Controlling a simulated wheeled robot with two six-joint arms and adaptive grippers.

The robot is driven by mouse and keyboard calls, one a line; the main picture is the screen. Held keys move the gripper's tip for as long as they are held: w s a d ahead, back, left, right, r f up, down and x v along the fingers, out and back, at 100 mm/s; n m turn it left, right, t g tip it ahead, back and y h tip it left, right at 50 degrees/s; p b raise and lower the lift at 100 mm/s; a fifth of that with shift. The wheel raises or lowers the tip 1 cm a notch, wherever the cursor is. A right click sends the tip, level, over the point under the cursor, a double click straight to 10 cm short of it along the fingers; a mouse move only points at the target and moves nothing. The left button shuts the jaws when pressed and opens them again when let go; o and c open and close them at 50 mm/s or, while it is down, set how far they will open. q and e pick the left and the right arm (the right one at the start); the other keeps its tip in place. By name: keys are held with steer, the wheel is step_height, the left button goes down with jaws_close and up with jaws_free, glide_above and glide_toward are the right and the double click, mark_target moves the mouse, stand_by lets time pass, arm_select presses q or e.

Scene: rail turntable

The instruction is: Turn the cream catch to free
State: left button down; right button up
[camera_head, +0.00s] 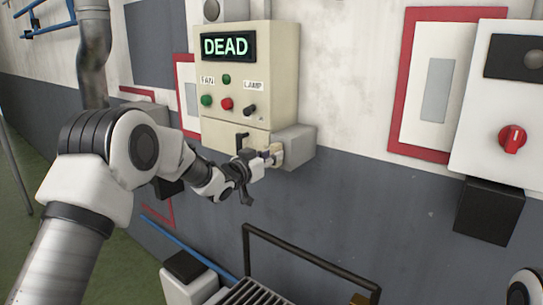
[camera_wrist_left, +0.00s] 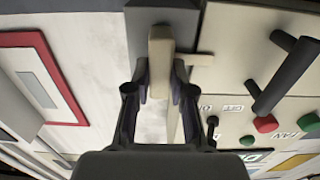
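The cream catch (camera_head: 276,153) is a short cream bar beside the grey block on the lower right of the cream control box (camera_head: 236,80). In the left wrist view the catch (camera_wrist_left: 160,60) stands lengthwise between the fingers. My left gripper (camera_head: 262,162) is at the catch, and its fingers (camera_wrist_left: 160,88) close in on both sides of it and appear to touch it. The gripper hides part of the catch in the head view. My right gripper is not in view.
The box has a lit DEAD display (camera_head: 229,46), coloured buttons and a black lever (camera_head: 241,142) close to my left gripper. A grey block (camera_head: 294,146) sits behind the catch. A white box with a red knob (camera_head: 512,139) is at right. A dark rail (camera_head: 310,258) stands below.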

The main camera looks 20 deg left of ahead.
arm_select(q)
steer(key=shift+r, duration=0.1)
steer(key=shift+s+d+f+m+b, duration=0.1)
steer(key=shift+m+b, duration=2.8)
steer(key=shift+m, duration=0.05)
steer(key=shift+w+d+f+m+b, duration=0.1)
steer(key=shift+m+b, duration=2.85)
steer(key=shift+m, duration=0.05)
steer(key=shift+s+d+f+m+b, duration=0.1)
steer(key=shift+m+b, duration=2.8)
steer(key=shift+m, duration=0.05)
steer(key=c, duration=1)
jaws_free()
steer(key=shift+d, duration=0.1)
